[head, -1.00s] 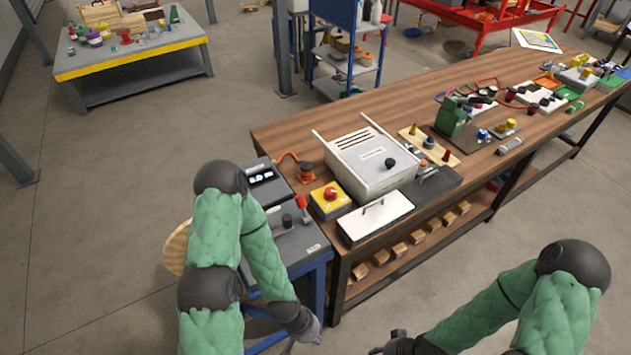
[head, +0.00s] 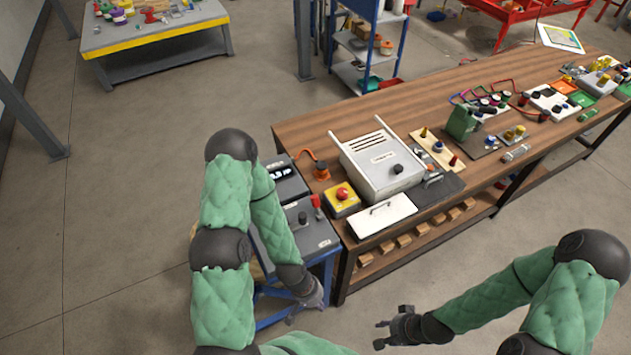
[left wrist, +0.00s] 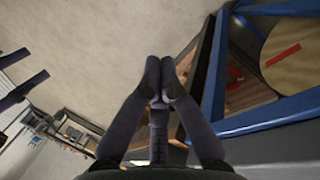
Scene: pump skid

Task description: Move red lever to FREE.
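The red lever (head: 316,203) stands upright on the grey lever panel (head: 322,237), near its right edge, beside a black knob (head: 302,217). The lever's label and marked positions are too small to read. My left gripper (head: 319,303) hangs low beside the blue stand's front, below the panel and apart from the lever. In the left wrist view its fingertips (left wrist: 160,66) are together with nothing seen between them. My right gripper (head: 379,334) is in front of the bench, fingers spread and empty. The lever does not show in the left wrist view.
A yellow box with a red button (head: 342,196), a white lidded box (head: 382,215) and a large grey case (head: 375,162) stand right of the panel on the wooden bench. The blue frame (left wrist: 265,118) is close right of my left gripper. Floor is clear in front.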

